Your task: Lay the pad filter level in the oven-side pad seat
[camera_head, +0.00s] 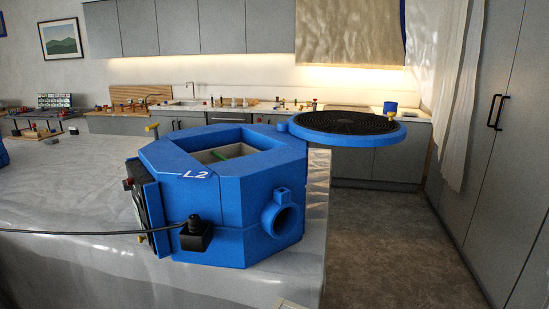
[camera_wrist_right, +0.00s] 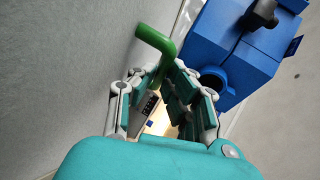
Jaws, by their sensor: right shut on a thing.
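In the right wrist view my right gripper (camera_wrist_right: 168,92) is shut on a green bent rod (camera_wrist_right: 156,40), whose elbow sticks out beyond the fingers. I cannot tell whether the rod belongs to the pad filter; no filter pad is clearly visible. The blue housing marked L2 (camera_head: 225,190) stands on the worktop in the head view, with a square opening in its top. A green bar (camera_head: 219,153) shows inside the opening; the rest of the inside is mostly hidden. I cannot identify the pad seat. Neither gripper shows in the head view.
A round blue-rimmed disc with a black ribbed face (camera_head: 348,122) juts out right of the housing, past the worktop edge. A black cable (camera_head: 90,232) runs left from the housing. A blue block (camera_wrist_right: 250,50) is near my right gripper.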

